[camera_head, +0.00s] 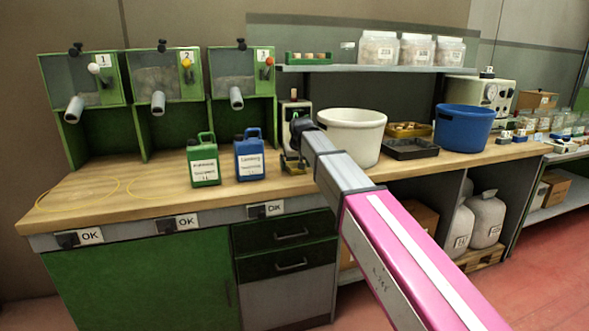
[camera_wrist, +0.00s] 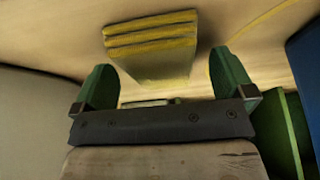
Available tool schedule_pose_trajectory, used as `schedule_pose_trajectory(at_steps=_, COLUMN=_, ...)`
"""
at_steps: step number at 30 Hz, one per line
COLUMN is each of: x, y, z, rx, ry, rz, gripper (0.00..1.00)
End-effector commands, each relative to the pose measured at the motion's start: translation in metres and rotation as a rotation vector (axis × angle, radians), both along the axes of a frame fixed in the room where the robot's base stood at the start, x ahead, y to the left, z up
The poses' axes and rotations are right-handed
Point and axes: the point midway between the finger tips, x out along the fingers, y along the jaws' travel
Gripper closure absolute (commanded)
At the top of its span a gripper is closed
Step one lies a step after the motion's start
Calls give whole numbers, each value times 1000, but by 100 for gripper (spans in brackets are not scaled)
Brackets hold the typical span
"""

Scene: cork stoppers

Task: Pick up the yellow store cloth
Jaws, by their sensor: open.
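The yellow store cloth (camera_wrist: 150,48) lies folded in layers on the pale wooden bench top in the wrist view, at the upper middle. My gripper (camera_wrist: 165,76) is open, with its two green fingers spread to the left and right of the cloth's near part. The jaws hold nothing, and I see no finger touching the cloth. In the head view my gripper (camera_head: 298,128) is over the bench between the blue canister and the white bucket, partly hidden by my arm. The cloth is too small and covered to tell there.
The blue canister (camera_head: 249,160) and green canister (camera_head: 203,162) stand left of my gripper. The white bucket (camera_head: 352,138) stands close on its right, with a dark tray (camera_head: 411,149) and a blue bucket (camera_head: 463,128) beyond. Green dispensers (camera_head: 165,95) line the back. The left bench is clear.

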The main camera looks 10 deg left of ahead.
Motion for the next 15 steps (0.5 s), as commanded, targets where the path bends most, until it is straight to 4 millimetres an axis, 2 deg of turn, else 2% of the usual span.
schedule_pose_trajectory(at_steps=6, x=1, y=0, z=-2, rx=0, ry=0, rz=0, gripper=0)
schedule_pose_trajectory(at_steps=7, x=1, y=0, z=-2, rx=0, ry=0, rz=0, gripper=6)
schedule_pose_trajectory(at_steps=11, x=1, y=0, z=-2, rx=0, ry=0, rz=0, gripper=49)
schedule_pose_trajectory(at_steps=15, x=0, y=0, z=-2, rx=0, ry=0, rz=0, gripper=51)
